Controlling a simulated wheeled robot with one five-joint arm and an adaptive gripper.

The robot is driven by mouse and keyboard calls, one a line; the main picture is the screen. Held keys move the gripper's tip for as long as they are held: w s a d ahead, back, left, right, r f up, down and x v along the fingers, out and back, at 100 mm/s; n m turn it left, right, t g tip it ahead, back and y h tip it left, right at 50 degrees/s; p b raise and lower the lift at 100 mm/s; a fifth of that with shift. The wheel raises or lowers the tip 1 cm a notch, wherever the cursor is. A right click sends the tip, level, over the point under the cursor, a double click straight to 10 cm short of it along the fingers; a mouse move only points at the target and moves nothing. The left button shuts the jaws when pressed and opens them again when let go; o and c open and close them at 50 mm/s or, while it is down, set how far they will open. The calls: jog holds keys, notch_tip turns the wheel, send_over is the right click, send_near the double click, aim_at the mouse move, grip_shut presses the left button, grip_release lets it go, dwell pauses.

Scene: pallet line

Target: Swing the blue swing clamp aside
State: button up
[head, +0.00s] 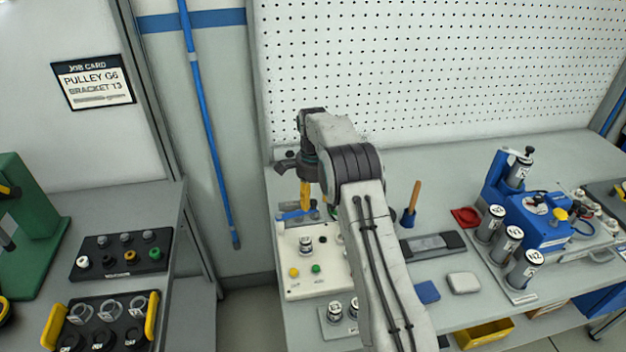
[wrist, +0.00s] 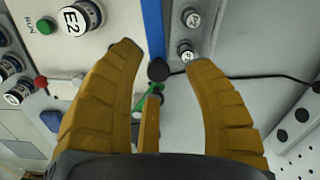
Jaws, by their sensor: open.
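The blue swing clamp (wrist: 152,30) shows in the wrist view as a straight blue bar from the top edge, with a dark round end (wrist: 158,70). In the head view its blue bar (head: 297,214) shows at the back of the white fixture panel, partly hidden by my gripper. My gripper (wrist: 163,56) has yellow fingers spread open. In the wrist view the bar's dark end lies between the fingertips, with space on both sides. In the head view my gripper (head: 305,204) points down over the clamp. I cannot tell how high it is above it.
The white panel (head: 296,285) carries a yellow button, a green button and a canister marked E2 (wrist: 80,18). Two small canisters (wrist: 188,35) stand right of the bar, near a black cable (wrist: 255,77). A wooden-handled tool (head: 411,205) stands upright to the right.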

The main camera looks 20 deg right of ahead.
notch_tip(320, 180, up, 11)
jog(key=shift+f, duration=0.2)
dwell(0.3)
dwell(0.3)
